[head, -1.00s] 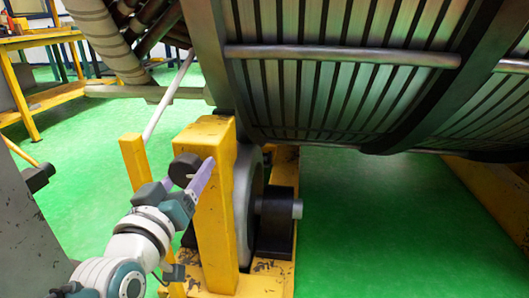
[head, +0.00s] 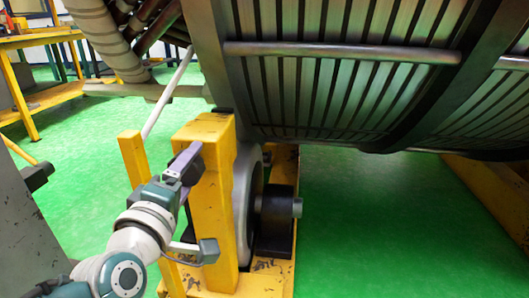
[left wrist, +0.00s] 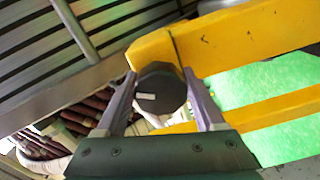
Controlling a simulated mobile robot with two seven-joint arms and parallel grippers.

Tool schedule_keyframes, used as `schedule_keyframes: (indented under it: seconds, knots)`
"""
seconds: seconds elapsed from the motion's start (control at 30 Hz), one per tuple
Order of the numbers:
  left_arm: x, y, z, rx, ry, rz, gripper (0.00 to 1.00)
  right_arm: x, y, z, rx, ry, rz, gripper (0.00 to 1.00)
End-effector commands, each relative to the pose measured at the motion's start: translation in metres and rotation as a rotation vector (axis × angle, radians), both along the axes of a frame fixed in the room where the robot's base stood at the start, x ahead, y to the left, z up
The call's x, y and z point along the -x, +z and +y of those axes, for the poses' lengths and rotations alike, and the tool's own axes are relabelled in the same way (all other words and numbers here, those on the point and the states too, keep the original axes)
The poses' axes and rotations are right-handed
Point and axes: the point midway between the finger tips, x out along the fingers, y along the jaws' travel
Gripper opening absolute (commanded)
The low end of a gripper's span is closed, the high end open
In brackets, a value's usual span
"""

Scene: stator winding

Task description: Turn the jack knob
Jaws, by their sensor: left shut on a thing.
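The jack knob (left wrist: 160,88) is a dark, round knob with a small white mark on its face, in the middle of the left wrist view. It sits at the yellow jack post (head: 213,200). My left gripper (left wrist: 160,82) has its two purple fingers on either side of the knob, shut on it. In the head view my left gripper (head: 188,162) is at the left side of the post near its top, and mostly hides the knob. My right gripper is in neither view.
A large slotted metal stator (head: 350,100) hangs above and right of the post. A grey wheel (head: 246,200) and black roller block (head: 275,222) stand right of the post. A thin yellow upright (head: 133,160) is close to my left arm. Open green floor lies at right.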

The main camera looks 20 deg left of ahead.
Motion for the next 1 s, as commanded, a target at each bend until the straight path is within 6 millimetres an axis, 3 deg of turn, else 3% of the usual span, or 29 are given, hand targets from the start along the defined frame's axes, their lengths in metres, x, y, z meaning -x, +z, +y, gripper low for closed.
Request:
schedule_keyframes:
  seconds: [0.5, 1.0]
  knots:
    - [0.0004, 0.0004, -0.0002, 0.387, 0.0, -0.091, 0.15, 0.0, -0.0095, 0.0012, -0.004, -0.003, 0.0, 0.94]
    - [0.0003, 0.0016, 0.0, 0.499, 0.001, -0.117, 0.15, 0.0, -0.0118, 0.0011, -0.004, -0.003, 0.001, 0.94]
